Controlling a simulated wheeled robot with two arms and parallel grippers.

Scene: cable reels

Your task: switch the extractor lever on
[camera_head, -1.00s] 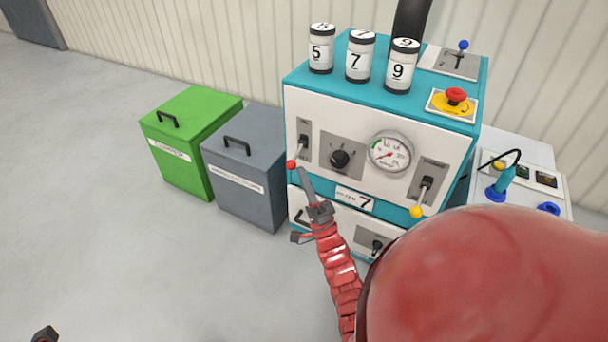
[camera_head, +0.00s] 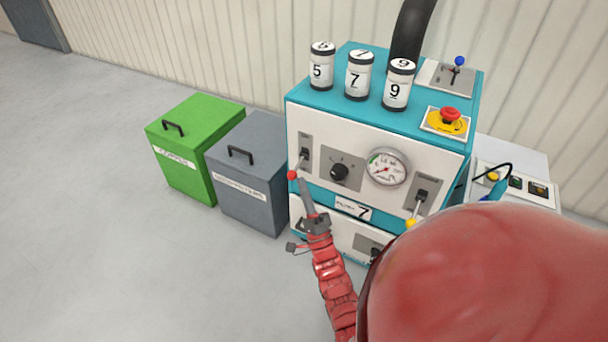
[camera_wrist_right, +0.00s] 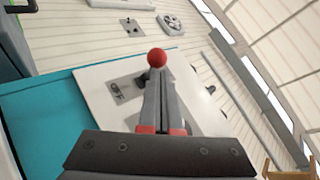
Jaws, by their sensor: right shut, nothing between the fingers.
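A teal and white machine (camera_head: 310,125) stands ahead with several levers. A red-knobbed lever (camera_head: 292,175) at the left of its front panel points down; its red ball also shows in the right wrist view (camera_wrist_right: 157,57). A yellow-knobbed lever (camera_head: 411,222) at the right of the panel also points down. A blue-knobbed lever (camera_head: 459,62) stands upright on top. The labels are too small to tell which is the extractor's. My right gripper (camera_head: 302,181) is shut and empty, its fingertips (camera_wrist_right: 157,78) right at the red knob; contact is unclear. My left gripper is out of view.
Canisters marked 5 (camera_head: 321,70), 7 (camera_head: 358,77) and 9 (camera_head: 397,88) stand on the machine. A red emergency button (camera_head: 450,115) is beside them. A green bin (camera_head: 190,160) and a grey bin (camera_head: 250,185) stand left. The floor at left is clear.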

